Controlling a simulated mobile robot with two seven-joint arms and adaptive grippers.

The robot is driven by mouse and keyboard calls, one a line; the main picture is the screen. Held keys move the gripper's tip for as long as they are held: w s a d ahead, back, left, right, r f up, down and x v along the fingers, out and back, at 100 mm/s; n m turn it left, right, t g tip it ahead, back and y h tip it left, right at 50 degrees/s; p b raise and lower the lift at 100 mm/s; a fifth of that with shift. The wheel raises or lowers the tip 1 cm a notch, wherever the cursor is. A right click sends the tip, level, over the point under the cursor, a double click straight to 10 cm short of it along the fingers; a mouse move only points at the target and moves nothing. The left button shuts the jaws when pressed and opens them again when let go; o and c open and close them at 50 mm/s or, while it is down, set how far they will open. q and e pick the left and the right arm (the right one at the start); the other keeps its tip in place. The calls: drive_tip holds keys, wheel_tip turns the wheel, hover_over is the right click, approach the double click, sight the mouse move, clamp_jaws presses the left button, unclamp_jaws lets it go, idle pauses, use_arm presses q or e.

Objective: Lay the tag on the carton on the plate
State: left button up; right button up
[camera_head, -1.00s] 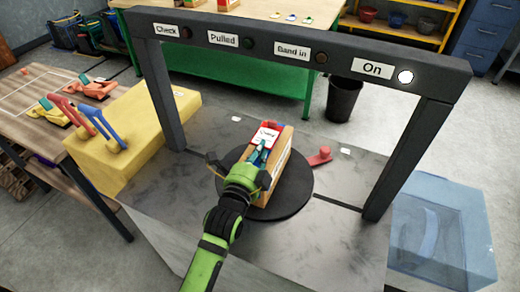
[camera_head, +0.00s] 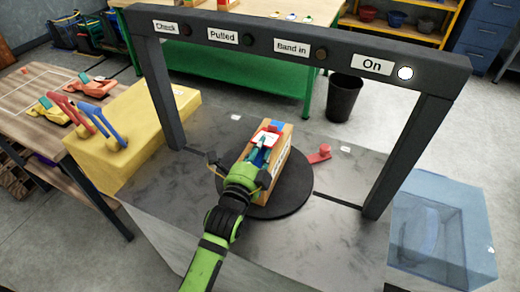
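The carton (camera_head: 281,160), an orange-brown box, stands on the round black plate (camera_head: 297,198) under a dark frame. A small white piece (camera_head: 268,137), perhaps the tag, shows on its top among red and blue patches. My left gripper (camera_head: 241,163) is at the carton's near left side. Its dark fingers look spread apart, one out to the left and one beside the carton. A teal piece shows just beyond the gripper at the carton's top; I cannot tell whether it is touched. The gripper hides the carton's near left part. My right gripper is not in view.
The dark frame (camera_head: 300,47) spans the grey table with labels and a lit white "On" lamp (camera_head: 405,73). A red handle (camera_head: 320,154) lies right of the plate. A yellow block (camera_head: 125,140) stands left, a clear blue bin (camera_head: 440,235) right.

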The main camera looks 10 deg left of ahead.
use_arm(q)
drive_tip(key=shift+s+f, duration=0.1)
drive_tip(key=shift+f, duration=0.6)
drive_tip(key=shift+r, duration=0.2)
drive_tip(key=shift+r+p, duration=0.35)
drive_tip(key=shift+r, duration=0.2)
drive_tip(key=s+a+b, duration=0.1)
drive_tip(key=s+b, duration=0.1)
drive_tip(key=s, duration=0.9)
drive_tip(key=shift+s+a+r, duration=0.15)
drive_tip(key=shift+s+a, duration=0.15)
drive_tip(key=shift+a, duration=0.1)
